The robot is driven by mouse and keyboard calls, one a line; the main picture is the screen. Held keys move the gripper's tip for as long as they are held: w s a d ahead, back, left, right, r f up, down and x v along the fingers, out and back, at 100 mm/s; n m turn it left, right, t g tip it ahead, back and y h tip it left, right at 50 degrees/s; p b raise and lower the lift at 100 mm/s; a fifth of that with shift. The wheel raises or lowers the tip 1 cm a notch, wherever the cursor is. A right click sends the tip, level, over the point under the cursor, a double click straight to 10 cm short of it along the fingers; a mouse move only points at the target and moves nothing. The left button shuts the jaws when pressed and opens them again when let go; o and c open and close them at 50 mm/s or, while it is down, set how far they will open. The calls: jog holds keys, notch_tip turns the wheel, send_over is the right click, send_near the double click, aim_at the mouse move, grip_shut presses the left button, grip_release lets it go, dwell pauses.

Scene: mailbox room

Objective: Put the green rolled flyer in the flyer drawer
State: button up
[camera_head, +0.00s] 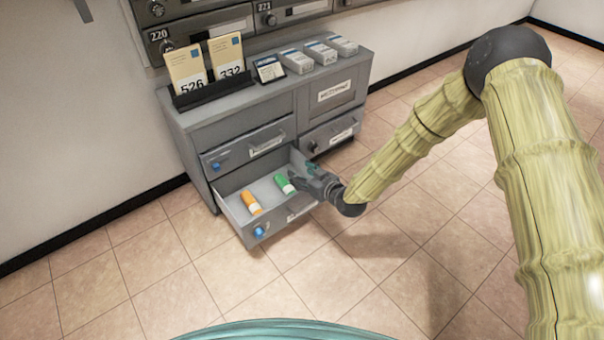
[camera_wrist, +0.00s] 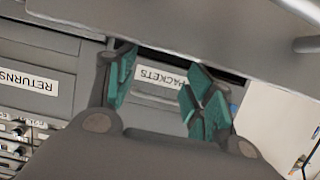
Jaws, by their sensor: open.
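The green rolled flyer (camera_head: 284,184) lies in the open lower-left drawer (camera_head: 234,208) of the grey cabinet, to the right of an orange rolled flyer (camera_head: 250,202). The label on this drawer's front is too small to read. My gripper (camera_head: 296,179) is over the drawer's right side, with its fingers just right of the green flyer; I cannot tell whether they touch it. In the wrist view, my gripper (camera_wrist: 160,90) has its teal-padded fingers spread apart with nothing between them. Neither flyer shows there.
Above the open drawer is a shut drawer (camera_head: 245,147). On the cabinet top are a black holder (camera_head: 214,93) with two numbered envelopes, a small dark sign (camera_head: 270,69) and several grey boxes (camera_head: 319,52). In the wrist view, labels read PACKETS (camera_wrist: 160,75) and RETURNS (camera_wrist: 27,82).

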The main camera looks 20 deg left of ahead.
jog(key=v, duration=1.1)
jog(key=shift+s+d, duration=0.1)
jog(key=shift+d, duration=0.05)
